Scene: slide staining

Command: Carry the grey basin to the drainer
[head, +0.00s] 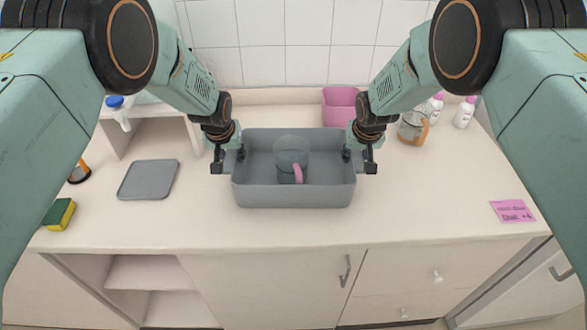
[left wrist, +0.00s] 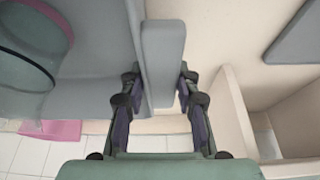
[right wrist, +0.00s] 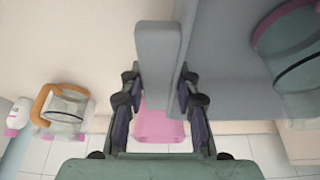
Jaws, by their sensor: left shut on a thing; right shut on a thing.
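The grey basin (head: 293,195) is in the middle of the counter in the head view, and it looks level. Whether its base touches the counter I cannot tell. A clear jug (head: 289,152) with a pink handle stands inside it. My left gripper (head: 229,161) is shut on the basin's left end, whose grey edge (left wrist: 164,55) lies between the fingers in the left wrist view. My right gripper (head: 360,160) is shut on the right end, whose edge (right wrist: 158,60) shows in the right wrist view. A flat grey tray-like mat (head: 148,180), perhaps the drainer, lies to the left.
A pink container (head: 340,105) stands behind the basin. A jug with an orange handle (head: 413,127) and white bottles (head: 464,112) are at the back right. A sponge (head: 59,214) lies at the left, a pink note (head: 513,211) at the right. Counter between basin and mat is clear.

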